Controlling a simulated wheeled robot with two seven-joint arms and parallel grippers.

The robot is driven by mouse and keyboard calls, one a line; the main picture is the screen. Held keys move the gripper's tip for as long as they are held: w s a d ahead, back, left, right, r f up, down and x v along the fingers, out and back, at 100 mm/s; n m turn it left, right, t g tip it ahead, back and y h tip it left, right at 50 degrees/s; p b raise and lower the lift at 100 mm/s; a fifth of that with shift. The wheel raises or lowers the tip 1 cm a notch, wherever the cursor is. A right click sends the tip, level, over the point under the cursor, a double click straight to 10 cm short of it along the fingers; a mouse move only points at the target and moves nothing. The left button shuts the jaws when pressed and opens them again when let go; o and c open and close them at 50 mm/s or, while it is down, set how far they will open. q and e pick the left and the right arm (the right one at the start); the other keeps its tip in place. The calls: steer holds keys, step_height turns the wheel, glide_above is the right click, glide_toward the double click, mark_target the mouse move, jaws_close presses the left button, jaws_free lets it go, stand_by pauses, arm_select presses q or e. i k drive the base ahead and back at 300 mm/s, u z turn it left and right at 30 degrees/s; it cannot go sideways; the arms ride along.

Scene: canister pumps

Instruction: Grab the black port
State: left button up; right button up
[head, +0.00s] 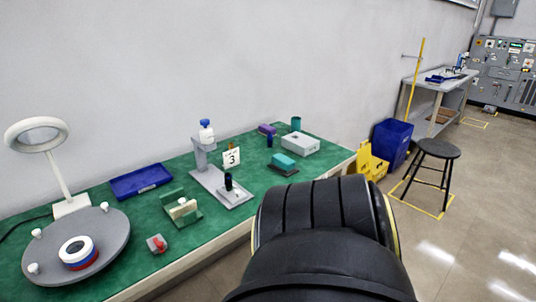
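A small black upright cylinder (228,182), which may be the black port, stands on the grey base plate of a pump stand (233,198) near the middle of the green table. The stand has a grey column topped by a white and blue part (206,130). A white card with the number 3 (232,157) is just behind the black cylinder. Neither of my grippers shows in the head view.
The green table (150,222) also holds a round grey turntable (110,245), a ring lamp (37,135), a blue tray (140,182), a green-and-cream fixture (184,208) and a grey box (292,144). A black stool (438,150) and blue bin (392,142) stand right.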

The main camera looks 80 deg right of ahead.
mark_target(228, 175)
steer(key=z, duration=4.2)
steer(key=i, duration=0.9)
steer(key=u, duration=3.4)
